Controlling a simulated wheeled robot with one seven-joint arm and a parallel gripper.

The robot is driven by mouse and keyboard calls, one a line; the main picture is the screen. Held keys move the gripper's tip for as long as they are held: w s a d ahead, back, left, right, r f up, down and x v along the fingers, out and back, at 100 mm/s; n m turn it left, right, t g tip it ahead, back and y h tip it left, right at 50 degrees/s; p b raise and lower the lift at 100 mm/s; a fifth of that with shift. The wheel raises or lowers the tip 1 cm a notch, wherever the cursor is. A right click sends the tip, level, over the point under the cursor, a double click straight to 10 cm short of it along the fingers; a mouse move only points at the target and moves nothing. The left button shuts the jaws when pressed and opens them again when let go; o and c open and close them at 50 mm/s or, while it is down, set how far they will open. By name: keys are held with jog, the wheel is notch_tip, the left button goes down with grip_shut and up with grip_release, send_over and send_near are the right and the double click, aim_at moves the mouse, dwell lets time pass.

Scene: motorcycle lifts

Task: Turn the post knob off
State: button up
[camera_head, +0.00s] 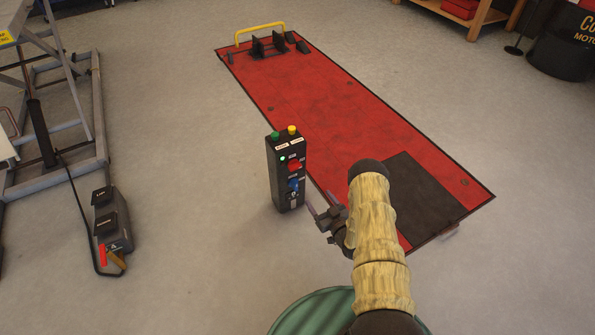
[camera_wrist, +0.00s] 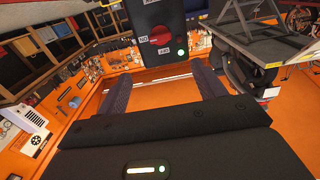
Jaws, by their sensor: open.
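The black control post (camera_head: 275,170) stands upright on the floor at the middle of the head view. It has a green and a yellow button on top, a lit green lamp, a red knob (camera_head: 295,165) and a blue knob (camera_head: 293,185) on its face. My gripper (camera_head: 315,209) is just right of the post's lower part, its fingers pointing toward it. In the wrist view the post (camera_wrist: 178,12) is ahead, with a red round knob (camera_wrist: 160,34) between small labels and a lit green lamp. My gripper (camera_wrist: 160,78) is open and empty, apart from the knob.
A red lift platform (camera_head: 340,95) with a yellow bar lies flat behind and right of the post. A grey lift frame (camera_head: 95,110) and a black pedal box (camera_head: 112,225) stand at left. The floor between them and the post is clear.

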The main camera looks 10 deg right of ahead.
aim_at(297, 169)
jog(key=b+x, duration=0.3)
jog(key=x, duration=0.5)
jog(key=b+x, duration=0.3)
jog(key=x, duration=0.5)
jog(key=shift+w+f, duration=0.1)
jog(key=shift+f, duration=0.1)
jog(key=shift+w+a+r, duration=0.1)
jog(key=shift+w+a, duration=0.05)
jog(key=shift+w, duration=0.3)
jog(key=shift+c, duration=0.2)
jog(key=shift+s, duration=0.15)
jog(key=c, duration=1)
